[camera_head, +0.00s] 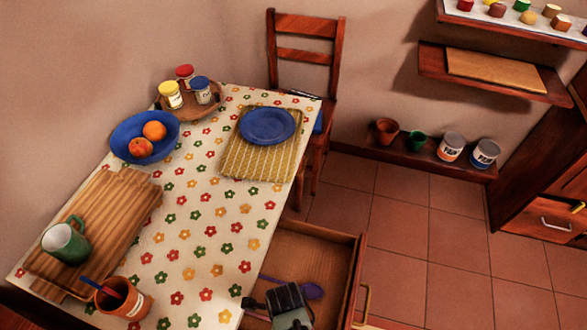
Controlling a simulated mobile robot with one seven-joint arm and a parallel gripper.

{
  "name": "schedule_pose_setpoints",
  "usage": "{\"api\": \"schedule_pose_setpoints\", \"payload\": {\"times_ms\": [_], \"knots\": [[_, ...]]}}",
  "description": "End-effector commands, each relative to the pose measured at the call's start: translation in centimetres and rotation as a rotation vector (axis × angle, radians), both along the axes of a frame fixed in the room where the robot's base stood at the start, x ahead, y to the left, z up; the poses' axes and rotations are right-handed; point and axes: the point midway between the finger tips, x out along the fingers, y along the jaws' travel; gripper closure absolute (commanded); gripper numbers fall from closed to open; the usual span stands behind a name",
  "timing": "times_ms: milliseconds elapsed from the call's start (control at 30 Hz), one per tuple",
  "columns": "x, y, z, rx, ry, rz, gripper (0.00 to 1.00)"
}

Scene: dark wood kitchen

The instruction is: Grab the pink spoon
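No spoon that is plainly pink shows. A purple spoon-like utensil (312,291) lies in the open wooden drawer (328,245) below the table's right side. Its handle runs up and left, and part of it is hidden by my gripper. My gripper (266,301) is at the drawer, just in front of and left of the utensil's rounded end. I cannot tell whether it touches the utensil or whether its fingers are open.
The flowered table (205,235) holds a terracotta cup (130,303) with blue and red handles, a green mug (66,243), a cutting board (115,215), a fruit bowl (128,150) and a blue plate (267,124). A chair (305,55) stands behind. Tiled floor (395,240) right of the drawer is clear.

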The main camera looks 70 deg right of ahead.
Motion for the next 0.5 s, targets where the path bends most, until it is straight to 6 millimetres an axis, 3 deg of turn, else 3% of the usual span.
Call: {"api": "schedule_pose_setpoints", "payload": {"times_ms": [100,333,500], "knots": [[0.01,-0.02,0.04,0.000,0.000,0.000,0.58],[0.00,-0.01,0.06,0.000,0.000,0.000,0.99],[0.00,-0.01,0.06,0.000,0.000,0.000,1.00]]}}
